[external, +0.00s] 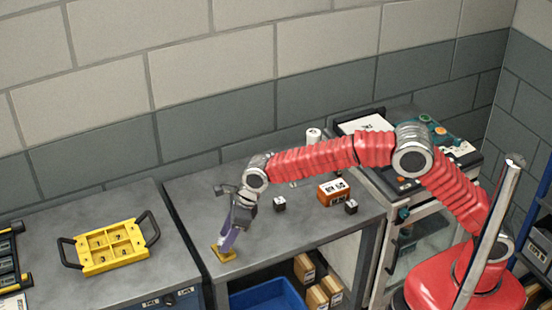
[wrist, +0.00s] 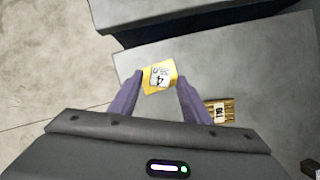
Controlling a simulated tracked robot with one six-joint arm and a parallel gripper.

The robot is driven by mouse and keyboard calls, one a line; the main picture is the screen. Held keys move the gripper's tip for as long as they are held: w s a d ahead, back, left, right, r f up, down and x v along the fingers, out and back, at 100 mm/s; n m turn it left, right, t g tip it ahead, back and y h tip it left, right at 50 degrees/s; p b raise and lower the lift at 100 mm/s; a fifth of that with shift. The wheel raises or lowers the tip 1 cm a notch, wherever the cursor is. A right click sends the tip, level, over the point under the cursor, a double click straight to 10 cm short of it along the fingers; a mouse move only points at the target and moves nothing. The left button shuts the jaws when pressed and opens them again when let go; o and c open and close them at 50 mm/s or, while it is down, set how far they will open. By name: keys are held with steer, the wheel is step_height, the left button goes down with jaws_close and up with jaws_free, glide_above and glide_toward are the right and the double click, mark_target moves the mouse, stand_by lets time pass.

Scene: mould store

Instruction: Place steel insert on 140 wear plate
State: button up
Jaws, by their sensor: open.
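My gripper (wrist: 160,80) is open, its purple fingers pointing down over the left front corner of the middle bench; it shows in the external view (external: 226,241) too. I cannot tell whether that face is a label or a separate insert. The yellow plate lies on the bench in the external view (external: 222,255). A ribbed brass-coloured block (wrist: 231,107), its label reading roughly 140, lies beside the right finger. I cannot identify the steel insert with certainty.
Two small dark cubes (external: 279,204) (external: 351,207) and an orange block (external: 333,193) stand farther back on the bench (external: 300,235). A yellow handled tray (external: 113,247) is on the left bench, across a narrow gap. A blue bin (external: 267,294) sits below.

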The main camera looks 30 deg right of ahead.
steer(key=v, duration=1)
stand_by(0.7)
steer(key=w+d+r+n+t, duration=0.1)
steer(key=d+r+n, duration=0.25)
steer(key=d, duration=0.75)
steer(key=w+d+r+n+h, duration=0.1)
steer(key=d+r+n, duration=0.25)
steer(key=d, duration=0.85)
steer(key=w+d+r+n+t, duration=0.1)
steer(key=w+d+r+n, duration=0.2)
steer(key=d, duration=0.8)
steer(key=s+d+f+n+t+h, duration=0.1)
steer(key=s+d+f+n, duration=0.1)
steer(key=s+d+n, duration=0.4)
steer(key=s+d+f+n+h, duration=0.2)
steer(key=s+d+n, duration=0.4)
steer(key=s+d, duration=0.7)
steer(key=d, duration=0.7)
steer(key=shift+f+n+t, duration=0.15)
steer(key=shift+n+t, duration=0.15)
steer(key=shift+t, duration=0.1)
